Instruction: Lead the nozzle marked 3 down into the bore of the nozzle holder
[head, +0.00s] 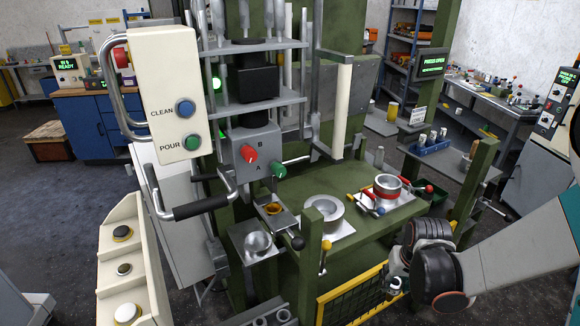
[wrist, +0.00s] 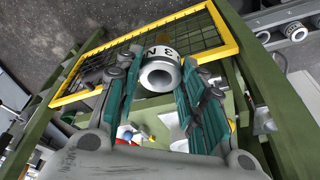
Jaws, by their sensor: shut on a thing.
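The nozzle (wrist: 160,72), a light grey ring-shaped piece with a dark open bore and a black "3" on its side, sits between the teal fingers of my gripper (wrist: 156,80) in the wrist view. The bore's mouth faces the wrist camera. In the head view my gripper (head: 397,275) is at the lower right, beside the yellow-framed mesh guard, with the nozzle (head: 397,284) small and partly hidden at its tip. I cannot tell for sure which part is the nozzle holder; a small plate with a yellowish bore (head: 273,208) lies left of the gripper, below the A/B knobs.
The yellow mesh guard (head: 345,302) and green posts (head: 311,250) stand close to my gripper. A grey ring (head: 322,212) and a red-banded ring (head: 387,187) sit on the green table. Several nozzle-like rings (wrist: 295,31) stand at the wrist view's upper right.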

